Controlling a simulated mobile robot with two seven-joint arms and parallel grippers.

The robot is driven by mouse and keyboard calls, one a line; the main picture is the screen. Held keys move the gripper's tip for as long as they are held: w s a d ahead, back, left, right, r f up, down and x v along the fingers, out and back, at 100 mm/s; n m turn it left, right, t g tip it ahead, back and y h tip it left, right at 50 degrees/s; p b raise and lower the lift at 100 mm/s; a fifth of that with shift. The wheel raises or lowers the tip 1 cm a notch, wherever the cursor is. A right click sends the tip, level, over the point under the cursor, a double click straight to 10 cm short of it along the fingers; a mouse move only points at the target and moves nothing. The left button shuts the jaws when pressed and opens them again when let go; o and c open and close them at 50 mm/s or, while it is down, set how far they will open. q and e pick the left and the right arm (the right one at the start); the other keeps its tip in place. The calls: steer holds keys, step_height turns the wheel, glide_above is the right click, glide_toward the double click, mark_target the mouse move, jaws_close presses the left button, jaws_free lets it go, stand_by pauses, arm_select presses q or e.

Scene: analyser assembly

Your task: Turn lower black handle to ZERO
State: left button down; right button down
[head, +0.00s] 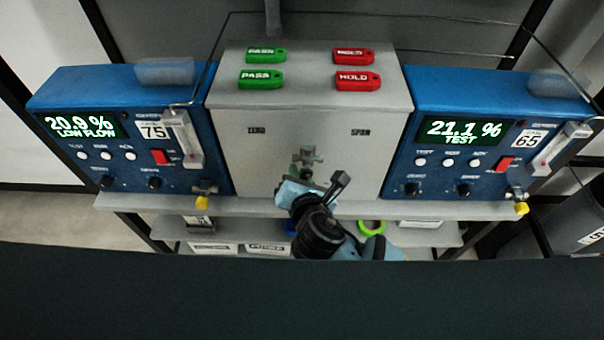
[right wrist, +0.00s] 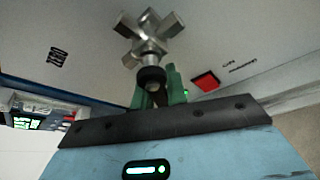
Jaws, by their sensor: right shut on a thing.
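A grey box (head: 240,165) in the middle of the head view has ZERO printed at its left and SPAN at its right. A metal cross-shaped valve (head: 308,155) stands out from its front between the two words. In the right wrist view the valve (right wrist: 150,38) is above the fingers, with a black handle part (right wrist: 151,75) below it. My right gripper (head: 303,178) is at the valve's lower side. Its green fingers (right wrist: 160,92) are shut on the black handle. The handle's exact direction is mostly hidden by the gripper. My left gripper is out of view.
Blue analysers stand at left (head: 80,90) and right (head: 470,90), reading 20.9 % LOW FLOW and 21.1 % TEST. Green PASS tags (head: 262,79) and red HOLD tags (head: 357,81) lie on the grey box. A lower shelf (head: 420,236) holds a green ring (head: 371,228).

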steer(key=shift+a+m, duration=0.15)
steer(key=shift+m, duration=0.25)
steer(key=c, duration=1.4)
jaws_free()
steer(key=shift+r, duration=0.1)
steer(key=v, duration=0.8)
